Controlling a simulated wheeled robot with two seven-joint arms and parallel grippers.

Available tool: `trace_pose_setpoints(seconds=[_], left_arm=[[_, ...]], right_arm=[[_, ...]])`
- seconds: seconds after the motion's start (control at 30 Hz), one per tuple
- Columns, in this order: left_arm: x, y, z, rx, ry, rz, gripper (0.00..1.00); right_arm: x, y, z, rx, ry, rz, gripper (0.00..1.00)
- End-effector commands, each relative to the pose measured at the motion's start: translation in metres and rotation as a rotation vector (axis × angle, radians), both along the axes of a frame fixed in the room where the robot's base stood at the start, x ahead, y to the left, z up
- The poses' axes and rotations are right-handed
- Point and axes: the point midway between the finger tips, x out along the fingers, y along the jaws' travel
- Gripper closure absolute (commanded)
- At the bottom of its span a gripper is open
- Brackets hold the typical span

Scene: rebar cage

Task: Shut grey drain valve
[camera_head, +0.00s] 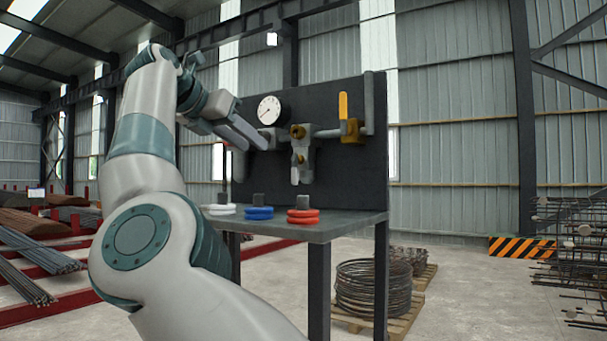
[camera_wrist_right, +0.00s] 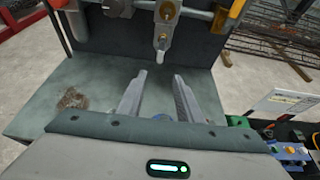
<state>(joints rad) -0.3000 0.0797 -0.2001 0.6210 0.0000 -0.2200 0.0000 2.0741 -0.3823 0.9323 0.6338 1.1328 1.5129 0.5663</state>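The grey drain valve has a brass body (camera_head: 298,158) and a grey lever (camera_head: 295,175) that hangs straight down on the dark panel. The lever also shows in the right wrist view (camera_wrist_right: 164,40), pointing down toward me. My right gripper (camera_head: 256,143) is left of the valve in the head view, below the gauge. In the right wrist view my right gripper (camera_wrist_right: 160,74) has its two fingers clearly apart with nothing held. The lever's tip appears just beyond the fingertips, in line with the gap; I see no contact. My left gripper is not in view.
A pressure gauge (camera_head: 269,110) and a brass valve (camera_head: 351,130) with an upright yellow lever (camera_head: 343,107) share the panel (camera_head: 350,180). White (camera_head: 219,209), blue (camera_head: 259,213) and red (camera_head: 303,216) rings lie on the bench (camera_head: 340,224) below. Coiled wire (camera_head: 365,288) stands on a pallet behind.

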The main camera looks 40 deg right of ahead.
Motion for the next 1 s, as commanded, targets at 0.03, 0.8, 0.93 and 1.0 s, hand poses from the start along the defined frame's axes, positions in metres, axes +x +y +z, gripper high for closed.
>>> trace_pose_setpoints(seconds=[0.03, 0.8, 0.93, 1.0], left_arm=[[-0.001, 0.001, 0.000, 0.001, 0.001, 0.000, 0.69], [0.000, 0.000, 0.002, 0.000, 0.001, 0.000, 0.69], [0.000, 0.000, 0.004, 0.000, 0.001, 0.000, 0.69], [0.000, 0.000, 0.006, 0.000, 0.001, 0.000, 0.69]], right_arm=[[-0.001, 0.001, 0.001, 0.002, -0.001, 0.001, 0.67], [0.005, -0.014, -0.006, 0.006, -0.001, 0.001, 0.67], [0.011, -0.028, -0.011, 0.006, -0.001, 0.001, 0.67], [0.015, -0.038, -0.016, 0.006, -0.001, 0.001, 0.67]])
